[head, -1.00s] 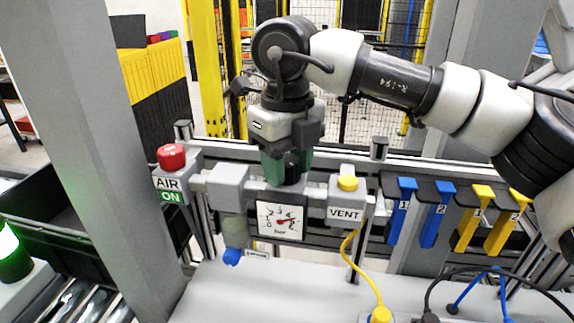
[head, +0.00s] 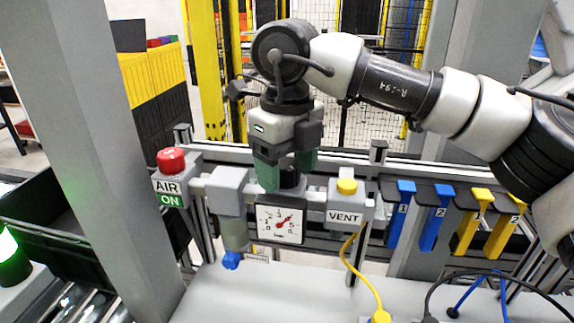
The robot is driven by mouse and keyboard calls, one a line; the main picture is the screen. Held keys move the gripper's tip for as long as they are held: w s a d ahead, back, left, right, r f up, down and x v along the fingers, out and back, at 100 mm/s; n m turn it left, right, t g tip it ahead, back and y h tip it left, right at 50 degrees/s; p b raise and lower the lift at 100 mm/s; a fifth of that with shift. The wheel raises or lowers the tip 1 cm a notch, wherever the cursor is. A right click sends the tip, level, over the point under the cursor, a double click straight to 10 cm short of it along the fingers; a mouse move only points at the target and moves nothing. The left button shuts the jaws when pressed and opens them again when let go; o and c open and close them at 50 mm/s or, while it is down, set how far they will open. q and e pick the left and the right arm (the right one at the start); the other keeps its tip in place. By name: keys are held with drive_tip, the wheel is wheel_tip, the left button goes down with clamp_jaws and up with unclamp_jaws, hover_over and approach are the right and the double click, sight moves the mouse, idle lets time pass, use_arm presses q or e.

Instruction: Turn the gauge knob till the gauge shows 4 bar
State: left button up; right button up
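The pressure gauge (head: 268,227) is a white square dial below the rail. Its red needle points up and right, at about the 4 mark; the small figures are hard to read. My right gripper (head: 287,174) reaches down from above, with one finger on each side of the knob. It looks shut on it, though the contact is partly hidden. My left gripper is out of view.
A red AIR button (head: 171,160) with a green ON sign stands left of the gauge. A yellow VENT button (head: 347,186) is close on the right. Blue and yellow hooks (head: 430,217) hang farther right. A yellow hose (head: 362,272) runs down to the grey bench.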

sight(287, 163)
wheel_tip(287, 163, up, 11)
drive_tip(key=b, duration=0.1)
idle(0.5)
drive_tip(key=shift+f, duration=0.15)
